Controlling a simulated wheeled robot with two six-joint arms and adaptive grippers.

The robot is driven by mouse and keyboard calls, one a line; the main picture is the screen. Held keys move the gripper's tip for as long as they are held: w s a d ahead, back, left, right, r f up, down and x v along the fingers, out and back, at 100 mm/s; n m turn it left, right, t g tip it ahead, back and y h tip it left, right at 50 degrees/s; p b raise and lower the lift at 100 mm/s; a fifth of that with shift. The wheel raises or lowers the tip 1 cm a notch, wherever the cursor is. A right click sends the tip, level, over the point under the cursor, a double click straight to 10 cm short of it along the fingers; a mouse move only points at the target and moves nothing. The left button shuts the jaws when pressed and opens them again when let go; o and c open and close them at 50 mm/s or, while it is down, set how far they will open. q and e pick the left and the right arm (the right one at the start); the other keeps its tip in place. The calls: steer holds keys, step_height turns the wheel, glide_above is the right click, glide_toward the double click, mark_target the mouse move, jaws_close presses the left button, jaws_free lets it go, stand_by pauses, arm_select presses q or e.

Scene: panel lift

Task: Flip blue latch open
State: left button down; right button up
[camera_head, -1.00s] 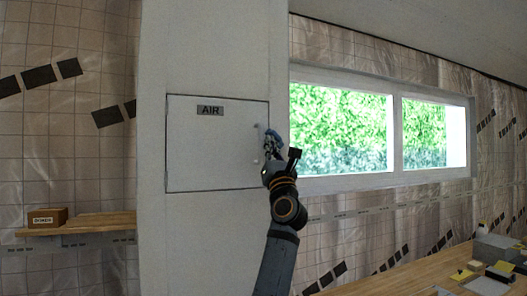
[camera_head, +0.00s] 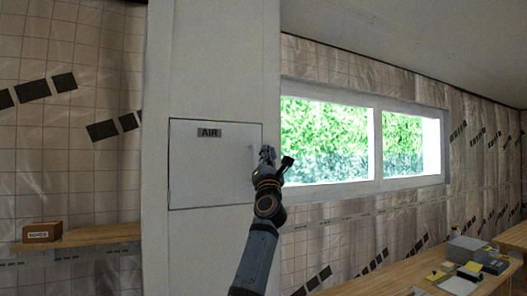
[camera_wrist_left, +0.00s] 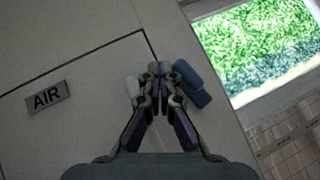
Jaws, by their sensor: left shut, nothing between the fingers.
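The square white panel (camera_head: 215,175) with an AIR label (camera_head: 209,132) sits flush in a pale column. My left gripper (camera_head: 267,153) is at the panel's right edge, its fingers together and empty. In the left wrist view, the blue latch (camera_wrist_left: 192,84) lies just right of the fingertips (camera_wrist_left: 160,72), tilted, at the panel's edge. The fingers are very close to it; I cannot tell whether they touch. A small white handle (camera_wrist_left: 131,88) shows left of the fingers. In the head view the gripper mostly hides the latch. My right gripper is not in view.
A window (camera_head: 330,142) is right of the column. A wooden shelf with a labelled box (camera_head: 42,232) is at left. A wooden bench (camera_head: 400,282) with several small items is at lower right. Space in front of the panel is otherwise clear.

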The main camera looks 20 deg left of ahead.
arm_select(q)
steer(key=shift+d, duration=0.1)
steer(key=shift+w, duration=0.1)
steer(key=v, duration=1.2)
steer(key=shift+r, duration=0.1)
